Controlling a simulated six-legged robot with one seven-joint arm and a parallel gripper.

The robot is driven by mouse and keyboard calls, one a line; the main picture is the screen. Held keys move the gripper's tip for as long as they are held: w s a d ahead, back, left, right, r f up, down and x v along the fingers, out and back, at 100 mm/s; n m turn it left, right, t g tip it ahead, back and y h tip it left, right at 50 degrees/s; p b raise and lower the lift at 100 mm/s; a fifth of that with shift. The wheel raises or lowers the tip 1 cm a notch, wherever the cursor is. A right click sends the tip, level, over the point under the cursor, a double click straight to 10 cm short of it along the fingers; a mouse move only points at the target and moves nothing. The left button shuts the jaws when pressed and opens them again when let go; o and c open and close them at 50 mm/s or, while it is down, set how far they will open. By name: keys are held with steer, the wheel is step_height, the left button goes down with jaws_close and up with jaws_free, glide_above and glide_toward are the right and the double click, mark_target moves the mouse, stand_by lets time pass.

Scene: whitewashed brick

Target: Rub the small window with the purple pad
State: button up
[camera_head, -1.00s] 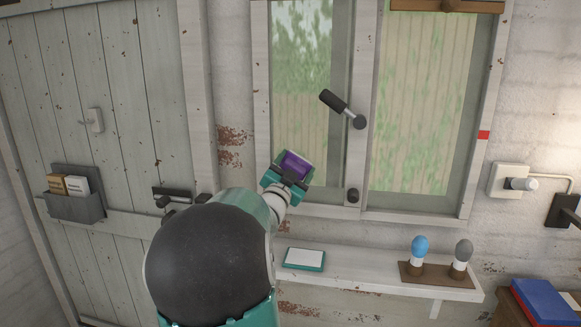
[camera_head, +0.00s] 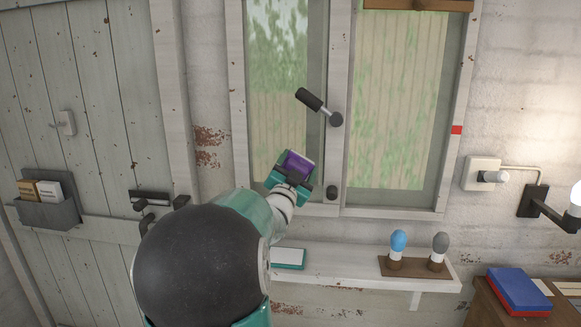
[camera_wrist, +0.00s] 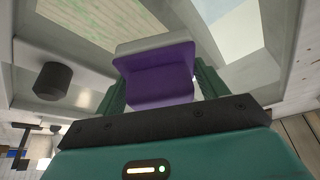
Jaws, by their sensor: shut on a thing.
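My gripper (camera_head: 292,178) is shut on the purple pad (camera_head: 298,161), with its teal fingers on either side. In the wrist view the pad (camera_wrist: 158,73) shows a purple body with a pale grey-white far layer. The pad is in front of the lower part of the small window's left pane (camera_head: 277,110). I cannot tell whether the pad touches the glass. The window's pane (camera_wrist: 95,30) also shows in the wrist view, with green and tan patterning. A black-gripped handle (camera_head: 318,105) sits on the frame up and right of the pad.
A dark knob (camera_head: 332,192) is on the frame just right of my gripper. Below is a white shelf (camera_head: 345,262) with a teal-edged white pad (camera_head: 288,258) and two bulbs, blue (camera_head: 398,241) and grey (camera_head: 440,243). A wall lamp (camera_head: 537,202) is at right, a door (camera_head: 85,120) at left.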

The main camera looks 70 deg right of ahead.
steer(key=shift+s, duration=0.1)
steer(key=shift+s+a, duration=0.2)
steer(key=shift+a, duration=1.25)
steer(key=shift+s+a, duration=0.2)
steer(key=shift+a, duration=1.25)
steer(key=shift+s+a, duration=0.15)
steer(key=shift+a, duration=0.6)
steer(key=shift+s+a, duration=0.1)
steer(key=shift+a, duration=0.65)
